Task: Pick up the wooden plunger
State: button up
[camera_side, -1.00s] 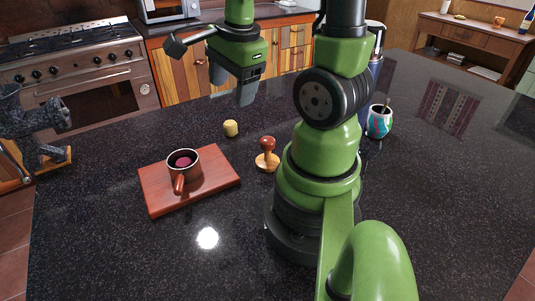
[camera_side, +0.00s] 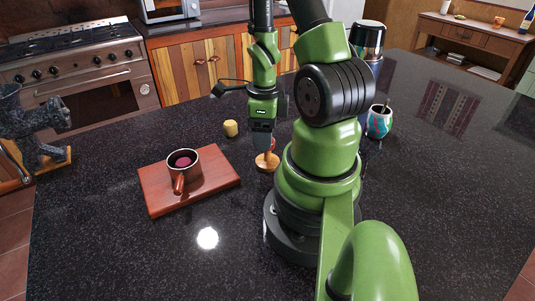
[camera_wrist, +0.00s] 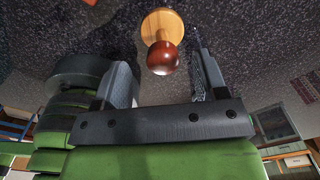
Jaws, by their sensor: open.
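The wooden plunger (camera_side: 267,162) stands upright on the dark speckled counter, with a light round base and a red-brown knob. In the side view my gripper (camera_side: 264,145) is right over it and hides much of its knob and stem. In the wrist view the plunger (camera_wrist: 162,52) shows knob and base between the two fingers of my gripper (camera_wrist: 163,75), toward their far ends. The fingers are apart, with gaps on both sides of the knob. I see no contact.
A wooden board (camera_side: 157,202) with a dark cup (camera_side: 184,165) lies to the left. A small yellow cylinder (camera_side: 231,128) stands behind the plunger. A colourful mug (camera_side: 379,121) and a flask (camera_side: 367,42) are at the right. The counter's front left is clear.

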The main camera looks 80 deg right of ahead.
aim_at(267, 162)
jog(key=shift+s+d+f, duration=0.1)
jog(key=shift+s+f, duration=0.05)
jog(key=shift+f, duration=1.1)
jog(key=shift+s+f, duration=0.15)
jog(key=shift+f, duration=1.1)
jog(key=shift+c, duration=0.3)
jog(key=c, duration=1)
